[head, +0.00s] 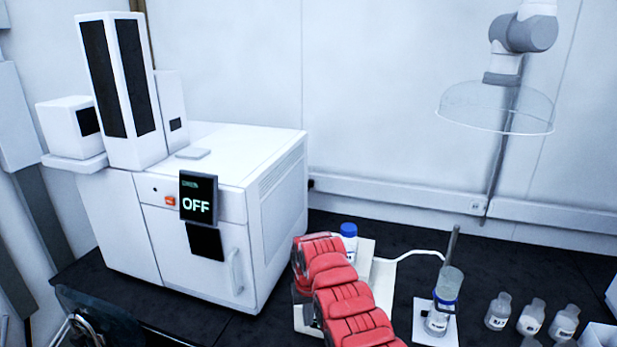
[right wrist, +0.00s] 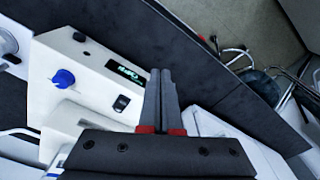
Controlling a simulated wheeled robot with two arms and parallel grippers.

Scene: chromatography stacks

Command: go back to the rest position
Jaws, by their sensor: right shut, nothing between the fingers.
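My right gripper (right wrist: 161,74) shows in the right wrist view with its two dark grey fingers together and nothing between them. It is above a white device (right wrist: 75,52) with a small lit display and a blue round part, apart from it as far as I can tell. In the head view my red, segmented right arm reaches up from the bottom over the bench, in front of the large white instrument, and its fingertips cannot be made out. My left gripper is in neither view.
The large white instrument (head: 272,190) with an "OFF" display (head: 197,198) stands left. A blue-capped bottle (head: 348,232) is behind my arm. A clear round hood (head: 495,106) hangs above.

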